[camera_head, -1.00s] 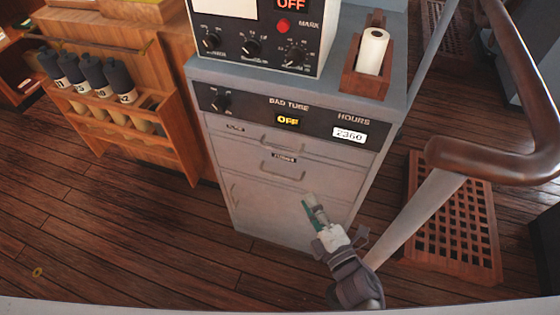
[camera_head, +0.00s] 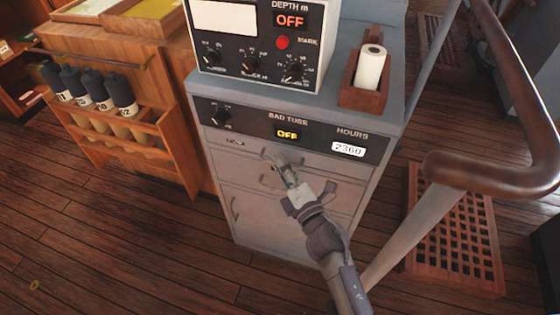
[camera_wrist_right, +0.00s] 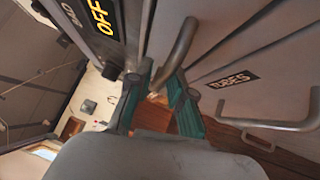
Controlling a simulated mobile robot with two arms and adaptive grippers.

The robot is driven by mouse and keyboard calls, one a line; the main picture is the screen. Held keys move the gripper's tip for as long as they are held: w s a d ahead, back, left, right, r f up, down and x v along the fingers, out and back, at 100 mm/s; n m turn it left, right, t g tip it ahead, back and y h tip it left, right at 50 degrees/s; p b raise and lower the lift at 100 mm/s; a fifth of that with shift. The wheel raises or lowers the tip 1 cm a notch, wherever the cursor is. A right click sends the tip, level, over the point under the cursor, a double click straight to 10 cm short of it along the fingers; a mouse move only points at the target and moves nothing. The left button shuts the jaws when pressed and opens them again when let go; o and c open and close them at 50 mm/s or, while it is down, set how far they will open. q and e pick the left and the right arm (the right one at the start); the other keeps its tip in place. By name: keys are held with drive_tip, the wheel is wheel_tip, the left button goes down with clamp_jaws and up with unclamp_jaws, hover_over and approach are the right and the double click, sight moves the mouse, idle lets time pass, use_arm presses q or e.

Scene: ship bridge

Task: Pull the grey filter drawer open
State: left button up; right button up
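The grey filter drawer (camera_head: 335,171) appears to be the upper drawer in the grey cabinet, just under the black panel; its small label is unreadable. It looks flush with the cabinet front. My right gripper (camera_head: 280,163) is in front of it at its bar handle, partly covering it. In the right wrist view, the teal fingers of the right gripper (camera_wrist_right: 161,76) stand apart, with the bar handle (camera_wrist_right: 178,52) reaching down between their tips. I cannot tell whether they touch it. My left gripper is out of view.
A brown handrail (camera_head: 490,175) and wooden grating (camera_head: 470,235) are at the right. A wooden rack (camera_head: 150,145) stands left.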

drive_tip(key=shift+w+a, duration=0.2)
drive_tip(key=shift+w, duration=0.15)
drive_tip(key=shift+c, duration=0.4)
clamp_jaws()
